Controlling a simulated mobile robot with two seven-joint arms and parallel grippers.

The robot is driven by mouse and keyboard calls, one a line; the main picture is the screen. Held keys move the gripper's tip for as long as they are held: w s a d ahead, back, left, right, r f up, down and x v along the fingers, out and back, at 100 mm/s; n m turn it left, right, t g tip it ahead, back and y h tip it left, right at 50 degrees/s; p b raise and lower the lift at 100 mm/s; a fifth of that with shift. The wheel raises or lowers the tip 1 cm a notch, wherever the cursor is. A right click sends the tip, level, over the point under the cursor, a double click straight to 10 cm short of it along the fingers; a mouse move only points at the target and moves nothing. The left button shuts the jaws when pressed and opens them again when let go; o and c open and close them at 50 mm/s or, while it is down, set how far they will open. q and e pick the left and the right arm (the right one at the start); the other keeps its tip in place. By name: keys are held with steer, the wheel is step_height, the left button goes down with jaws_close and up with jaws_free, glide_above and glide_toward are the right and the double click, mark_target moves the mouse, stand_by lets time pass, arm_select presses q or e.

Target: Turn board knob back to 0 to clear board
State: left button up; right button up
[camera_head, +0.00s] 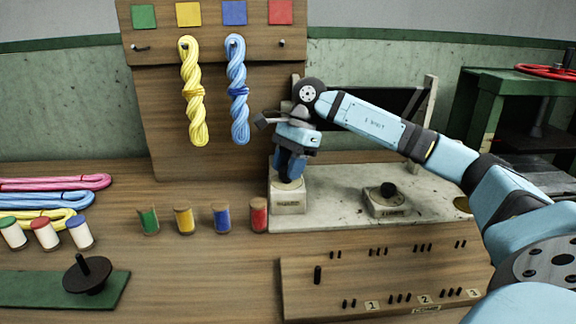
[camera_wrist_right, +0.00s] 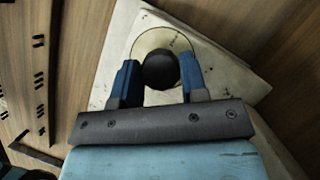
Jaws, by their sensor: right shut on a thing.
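My right gripper (camera_head: 290,176) points down over a small pale block (camera_head: 288,202) at the left end of the stone slab. In the right wrist view its two blue fingers (camera_wrist_right: 157,82) are on either side of a round black knob (camera_wrist_right: 160,68), which stands on a pale disc, and it is shut on this knob. The fingers mostly hide the knob in the head view. A second black knob (camera_head: 388,189) sits on a similar block to the right. The labels on both blocks are too small to read. My left gripper is not in view.
A wooden peg board (camera_head: 385,280) lies in front of the slab (camera_head: 345,185). Yellow (camera_head: 190,90) and blue (camera_head: 237,90) skeins hang behind.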

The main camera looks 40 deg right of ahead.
stand_by(0.7)
steer(key=o, duration=0.9)
steer(key=shift+d+r, duration=0.1)
steer(key=shift+r, duration=0.1)
steer(key=p+v, duration=0.1)
steer(key=v, duration=0.1)
steer(key=shift+r, duration=0.35)
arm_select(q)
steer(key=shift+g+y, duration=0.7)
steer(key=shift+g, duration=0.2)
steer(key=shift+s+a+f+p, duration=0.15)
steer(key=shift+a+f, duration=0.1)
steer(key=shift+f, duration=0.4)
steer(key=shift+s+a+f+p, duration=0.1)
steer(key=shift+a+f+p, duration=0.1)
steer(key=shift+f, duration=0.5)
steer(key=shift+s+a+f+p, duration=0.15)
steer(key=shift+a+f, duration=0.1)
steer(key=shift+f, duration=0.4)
arm_select(e)
steer(key=shift+v, duration=2.15)
